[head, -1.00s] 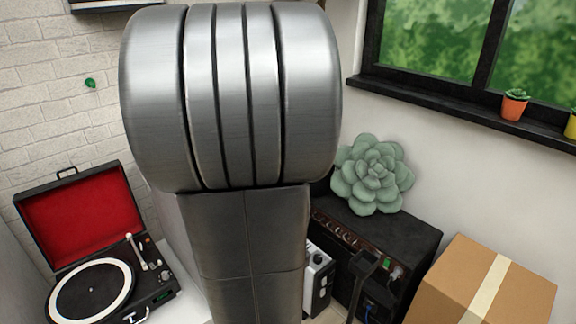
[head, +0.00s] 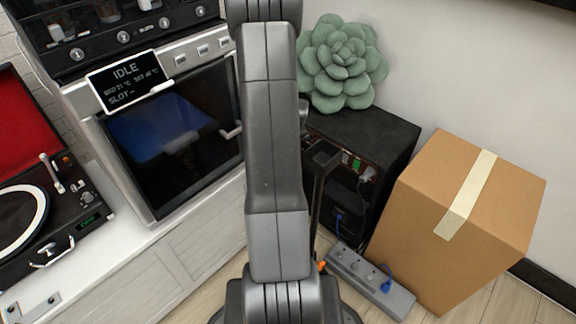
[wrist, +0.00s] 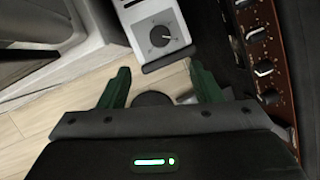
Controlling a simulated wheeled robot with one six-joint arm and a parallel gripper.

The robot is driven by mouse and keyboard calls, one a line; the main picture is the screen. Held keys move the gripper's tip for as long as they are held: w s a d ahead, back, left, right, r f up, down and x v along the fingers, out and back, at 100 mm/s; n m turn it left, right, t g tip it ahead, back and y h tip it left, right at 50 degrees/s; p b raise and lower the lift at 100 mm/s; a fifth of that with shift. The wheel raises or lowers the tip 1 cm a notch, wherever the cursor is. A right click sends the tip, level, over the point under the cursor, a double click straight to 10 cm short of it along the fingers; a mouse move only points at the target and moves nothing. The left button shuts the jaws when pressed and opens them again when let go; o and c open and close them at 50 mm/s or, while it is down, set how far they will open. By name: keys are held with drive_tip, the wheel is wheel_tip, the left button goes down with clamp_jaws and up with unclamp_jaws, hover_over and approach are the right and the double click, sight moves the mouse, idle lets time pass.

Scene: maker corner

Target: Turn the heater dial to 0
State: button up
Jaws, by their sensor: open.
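The heater dial (wrist: 160,36) is a round dark knob on a pale panel at the top of the wrist view. A light pointer mark shows on it, but the scale is too small to read. My gripper (wrist: 160,68) is open, with two green fingers apart and nothing between them. In the wrist view the dial lies beyond the fingertips, roughly in line with the gap, and no finger touches it. In the head view my arm hides the heater, and my gripper does not show there.
A black amplifier (head: 375,135) bears a green succulent cushion (head: 342,65); its knob row (wrist: 262,68) runs close right of my gripper. A cardboard box (head: 455,215) and a power strip (head: 370,282) stand right. A printer (head: 170,130) and record player (head: 50,210) are left.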

drive_tip(key=b+x, duration=0.5)
drive_tip(key=x, duration=0.8)
drive_tip(key=shift+w+a+f, duration=0.1)
drive_tip(key=shift+f, duration=0.25)
drive_tip(key=c, duration=1)
